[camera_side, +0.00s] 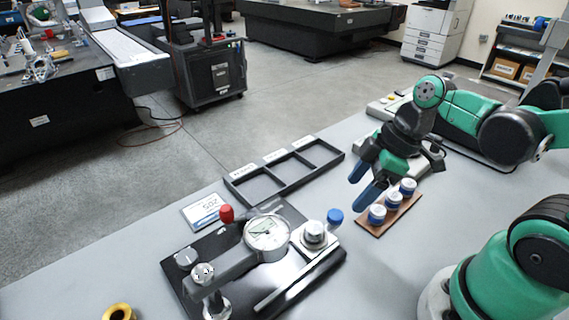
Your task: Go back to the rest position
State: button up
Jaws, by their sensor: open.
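My gripper (364,183) hangs from my green and black arm right of the middle of the camera_side view. Its two blue fingers point down and to the left. They are apart, with nothing seen between them. The fingertips are in front of or above the near end of a brown wooden strip (371,229). I cannot tell whether a finger touches the nearest part.
A yellow ring (119,312) lies front left.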

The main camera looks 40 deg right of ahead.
jog(key=shift+r, duration=0.1)
dwell(0.3)
jog(key=w+r+m+t+h, duration=0.1)
jog(key=m, duration=0.2)
jog(key=w+r+m+t+h, duration=0.1)
jog(key=r+m, duration=0.1)
jog(key=m, duration=0.1)
jog(key=w+r+m+t+h, duration=0.1)
jog(key=m, duration=0.2)
jog(key=shift+w+r+t, duration=0.2)
jog(key=shift+w+t, duration=0.15)
jog(key=shift+t, duration=0.05)
